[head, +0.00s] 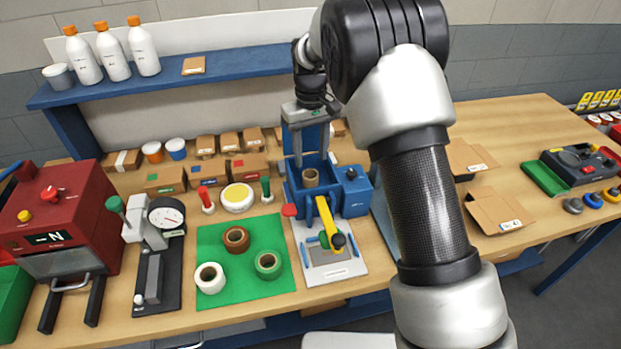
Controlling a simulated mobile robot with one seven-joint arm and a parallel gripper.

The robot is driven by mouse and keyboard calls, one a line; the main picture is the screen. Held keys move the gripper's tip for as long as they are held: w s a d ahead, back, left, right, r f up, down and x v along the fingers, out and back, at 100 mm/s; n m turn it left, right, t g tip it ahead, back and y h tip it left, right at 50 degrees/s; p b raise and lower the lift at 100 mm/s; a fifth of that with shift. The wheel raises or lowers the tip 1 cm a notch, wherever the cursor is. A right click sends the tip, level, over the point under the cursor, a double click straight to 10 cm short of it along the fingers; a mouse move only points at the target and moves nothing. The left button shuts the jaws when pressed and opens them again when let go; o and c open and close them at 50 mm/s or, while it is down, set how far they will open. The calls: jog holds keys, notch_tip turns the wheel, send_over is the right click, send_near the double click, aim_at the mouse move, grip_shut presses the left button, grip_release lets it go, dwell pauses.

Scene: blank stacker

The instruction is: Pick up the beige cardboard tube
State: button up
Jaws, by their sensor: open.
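The beige cardboard tube (310,178) stands upright in the blue stacker fixture (355,193), its open top facing up. My gripper (313,155) is open and points down just above the tube, with one finger toward each side. The fingers look apart from the tube, though the exact gap is hard to judge. The tube's lower part is hidden by the front of the fixture.
A yellow lever (327,222) stands in front of the tube. A green mat (215,238) with white, brown and green rolls lies to the left. Cardboard boxes (165,181) line the back. A dial gauge stand (165,215) and red machine (55,215) are farther left.

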aim_at(310, 172)
jog(key=shift+s+a+f+p, duration=0.1)
jog(key=shift+f+p, duration=0.3)
jog(key=shift+f, duration=2.9)
jog(key=c, duration=0.8)
